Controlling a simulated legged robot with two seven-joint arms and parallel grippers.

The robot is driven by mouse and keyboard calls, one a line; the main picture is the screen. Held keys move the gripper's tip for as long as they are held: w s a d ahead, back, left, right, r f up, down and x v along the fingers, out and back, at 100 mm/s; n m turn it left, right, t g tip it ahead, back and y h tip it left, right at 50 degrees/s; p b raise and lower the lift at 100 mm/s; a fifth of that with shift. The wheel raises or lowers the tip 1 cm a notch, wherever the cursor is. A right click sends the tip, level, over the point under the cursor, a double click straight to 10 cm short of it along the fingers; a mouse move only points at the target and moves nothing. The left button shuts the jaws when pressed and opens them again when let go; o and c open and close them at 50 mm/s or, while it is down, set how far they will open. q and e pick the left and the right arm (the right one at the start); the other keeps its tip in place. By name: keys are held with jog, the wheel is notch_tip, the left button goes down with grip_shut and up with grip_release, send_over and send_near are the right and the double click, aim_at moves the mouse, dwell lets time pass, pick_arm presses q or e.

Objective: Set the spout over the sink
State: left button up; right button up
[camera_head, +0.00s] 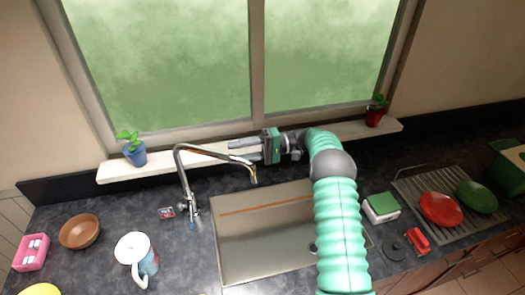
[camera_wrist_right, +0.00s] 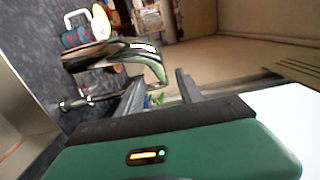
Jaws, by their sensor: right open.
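The chrome faucet (camera_head: 188,190) stands at the left of the steel sink (camera_head: 255,265). Its spout (camera_head: 210,152) arches up and to the right, and its tip appears above the sink's back left part in the head view. My right gripper (camera_head: 232,151) is open, its fingers pointing left beside the spout's end. In the right wrist view, the spout (camera_wrist_right: 115,50) reaches toward the gap between the fingers of my right gripper (camera_wrist_right: 158,86). I cannot tell whether they touch. My left gripper is in no view.
A window sill with a blue pot (camera_head: 135,154) and a red pot (camera_head: 375,117) runs behind the sink. A mug (camera_head: 148,262) and a brown bowl (camera_head: 80,232) stand left. A green-and-white box (camera_head: 381,208) and a dish rack (camera_head: 465,232) with dishes are right.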

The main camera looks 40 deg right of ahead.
jog(key=b+v, duration=0.3)
jog(key=v, duration=0.9)
jog(key=shift+w+d+f, duration=0.25)
jog(key=shift+w+f, duration=0.05)
jog(key=shift+w, duration=0.1)
jog(key=shift+a, duration=0.2)
jog(key=shift+d, duration=0.1)
